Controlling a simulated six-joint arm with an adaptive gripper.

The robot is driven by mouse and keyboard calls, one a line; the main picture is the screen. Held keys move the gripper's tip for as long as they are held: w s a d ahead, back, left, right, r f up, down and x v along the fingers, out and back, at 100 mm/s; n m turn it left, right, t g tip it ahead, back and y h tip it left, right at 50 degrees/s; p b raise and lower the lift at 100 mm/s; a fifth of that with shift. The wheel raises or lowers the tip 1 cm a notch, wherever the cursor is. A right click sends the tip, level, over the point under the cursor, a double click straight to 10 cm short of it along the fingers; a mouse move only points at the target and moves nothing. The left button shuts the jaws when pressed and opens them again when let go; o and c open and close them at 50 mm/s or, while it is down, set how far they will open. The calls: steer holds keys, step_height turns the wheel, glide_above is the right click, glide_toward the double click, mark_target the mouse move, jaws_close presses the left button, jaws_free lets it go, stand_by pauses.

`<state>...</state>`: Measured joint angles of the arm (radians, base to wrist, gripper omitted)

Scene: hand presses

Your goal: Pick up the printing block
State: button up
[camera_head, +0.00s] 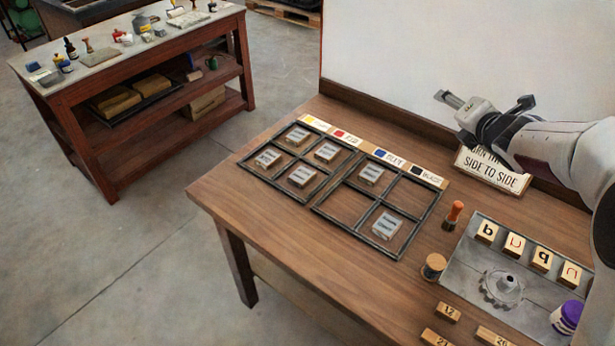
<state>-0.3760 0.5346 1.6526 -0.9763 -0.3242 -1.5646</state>
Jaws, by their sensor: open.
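Wooden blocks with letters on their faces (514,245) stand in a row on the grey metal tray (462,262) at the right; they look like printing blocks. Pale blocks with dark markings also lie in two dark divided frames. Every compartment of the left frame (250,174) holds one. In the right frame (361,238), one block (371,174) lies back left and another (386,225) front right; the other two compartments are empty. Which block is meant I cannot tell. My gripper (486,100) is open and empty, raised near the white board, apart from all blocks.
Colour labels (342,134) line the frames' back edge. A sign (492,172) stands under my arm. An orange-topped stamp (453,215), a round wooden-topped jar (433,266), numbered blocks (448,312) and a purple jar (566,317) are at right. The table's left front is clear.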

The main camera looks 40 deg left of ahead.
steer(key=s+a+f+n+g+y, duration=0.1)
steer(key=a+f+n+g+y, duration=0.15)
steer(key=a+f+n, duration=0.55)
steer(key=n+g+y, duration=0.3)
steer(key=n+g, duration=0.5)
steer(key=n, duration=0.3)
glide_toward(304, 175)
steer(key=shift+a+f, duration=0.4)
steer(key=shift+a, duration=0.2)
steer(key=shift+x, duration=1.3)
steer(key=shift+a, duration=0.15)
steer(key=shift+x, duration=2.45)
steer(key=shift+r, duration=0.1)
